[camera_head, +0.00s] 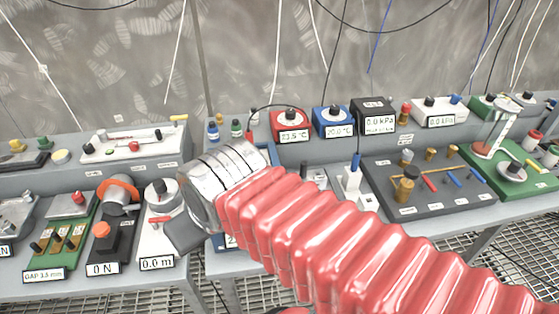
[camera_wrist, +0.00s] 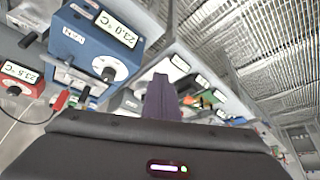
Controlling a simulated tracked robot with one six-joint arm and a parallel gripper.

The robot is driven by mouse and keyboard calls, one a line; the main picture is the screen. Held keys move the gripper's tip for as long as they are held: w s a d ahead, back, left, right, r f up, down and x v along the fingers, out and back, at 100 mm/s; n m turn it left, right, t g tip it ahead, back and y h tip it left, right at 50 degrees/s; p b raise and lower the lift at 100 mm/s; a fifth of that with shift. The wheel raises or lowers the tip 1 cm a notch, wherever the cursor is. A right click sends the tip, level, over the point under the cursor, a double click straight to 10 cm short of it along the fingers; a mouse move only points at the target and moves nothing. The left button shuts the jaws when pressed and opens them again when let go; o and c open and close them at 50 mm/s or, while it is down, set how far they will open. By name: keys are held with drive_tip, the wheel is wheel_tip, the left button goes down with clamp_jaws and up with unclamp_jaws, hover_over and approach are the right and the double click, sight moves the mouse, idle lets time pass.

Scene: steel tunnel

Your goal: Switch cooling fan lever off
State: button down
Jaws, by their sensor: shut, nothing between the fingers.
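My gripper (camera_head: 188,238) is partly hidden by my arm in the head view, in front of the table's near middle. In the wrist view, my gripper (camera_wrist: 160,95) has its dark fingers together, with nothing held. I cannot tell which part is the cooling fan lever. In the head view, my arm covers most of a blue panel (camera_head: 228,242).
A white device (camera_head: 160,225) reading 0.0 m stands left of my gripper, beside a dark 0 N device (camera_head: 103,250). A red box (camera_head: 290,124) and a blue box (camera_head: 333,120) stand behind my arm. Pegs crowd a grey board (camera_head: 440,195) at right.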

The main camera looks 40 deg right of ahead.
drive_tip(key=shift+w, duration=0.15)
drive_tip(key=w+d+r+m+g+h, duration=0.1)
drive_tip(key=w+d+m, duration=0.2)
drive_tip(key=d, duration=1)
drive_tip(key=w+d+r+m+g+h, duration=0.1)
drive_tip(key=w+d+m, duration=0.3)
drive_tip(key=d, duration=1)
drive_tip(key=shift+w+d+r, duration=0.25)
drive_tip(key=shift+w+r, duration=0.1)
drive_tip(key=shift+w, duration=0.9)
drive_tip(key=shift+f, duration=0.15)
drive_tip(key=shift+s+a+f, duration=0.15)
drive_tip(key=shift+f, duration=2.15)
drive_tip(key=shift+s+a+f, duration=0.1)
drive_tip(key=shift+s+f, duration=0.05)
drive_tip(key=shift+f, duration=2.15)
